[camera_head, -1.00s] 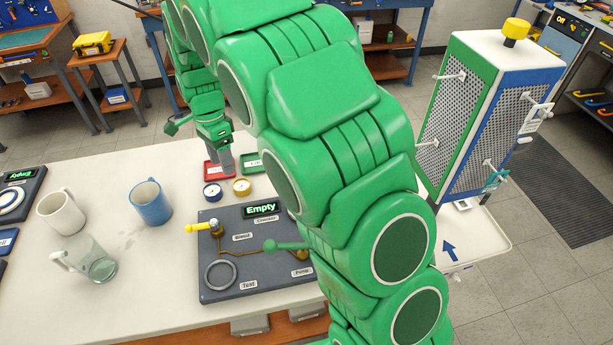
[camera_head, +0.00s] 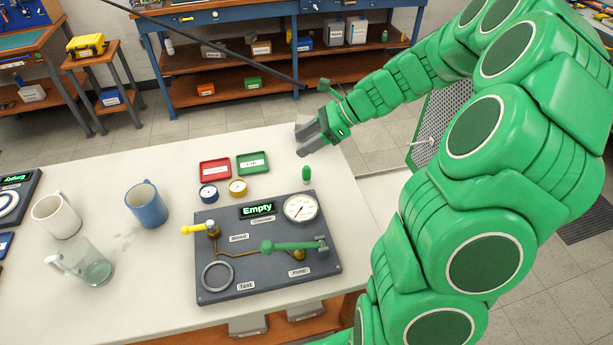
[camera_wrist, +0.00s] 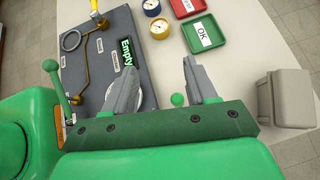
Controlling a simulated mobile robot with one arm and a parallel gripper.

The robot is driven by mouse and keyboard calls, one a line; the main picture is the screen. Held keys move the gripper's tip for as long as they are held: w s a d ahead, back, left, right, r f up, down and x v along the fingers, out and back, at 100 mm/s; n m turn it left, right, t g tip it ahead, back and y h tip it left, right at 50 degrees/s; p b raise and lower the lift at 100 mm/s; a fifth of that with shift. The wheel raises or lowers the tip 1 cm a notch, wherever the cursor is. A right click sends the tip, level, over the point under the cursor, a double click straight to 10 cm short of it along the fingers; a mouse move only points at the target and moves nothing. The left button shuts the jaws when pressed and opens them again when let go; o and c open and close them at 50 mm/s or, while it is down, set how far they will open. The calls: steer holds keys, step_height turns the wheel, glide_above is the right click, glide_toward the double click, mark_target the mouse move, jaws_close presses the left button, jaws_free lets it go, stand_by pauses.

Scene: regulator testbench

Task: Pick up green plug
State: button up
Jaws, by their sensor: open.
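The green plug (camera_head: 306,174) is a small upright green piece on the white table, just behind the gauge at the back right of the grey test panel. In the wrist view the green plug (camera_wrist: 178,99) shows as a small round green top between my fingers, nearer the right one. My gripper (camera_head: 302,137) is open and empty, above the table's right back part and behind the plug in the head view. In the wrist view my gripper (camera_wrist: 158,75) has its two grey fingers spread wide, apart from the plug.
The grey panel (camera_head: 220,285) carries a round gauge (camera_head: 301,208), a yellow-handled valve (camera_head: 200,228) and a green lever (camera_head: 290,246). Red (camera_head: 215,183) and green (camera_head: 240,172) trays and two small gauges lie left of the plug. Mugs stand at the left.

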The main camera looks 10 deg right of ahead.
steer(key=d+r+m+t+y, duration=0.2)
steer(key=d+r+t, duration=0.2)
steer(key=d, duration=0.1)
glide_toward(308, 167)
steer(key=shift+m, duration=0.3)
steer(key=x, duration=0.4)
steer(key=shift+a+f, duration=0.15)
steer(key=shift+a, duration=0.15)
steer(key=shift+f, duration=0.15)
steer(key=shift+x, duration=3.9)
steer(key=shift+s+a, duration=0.1)
steer(key=shift+s, duration=0.05)
jaws_close()
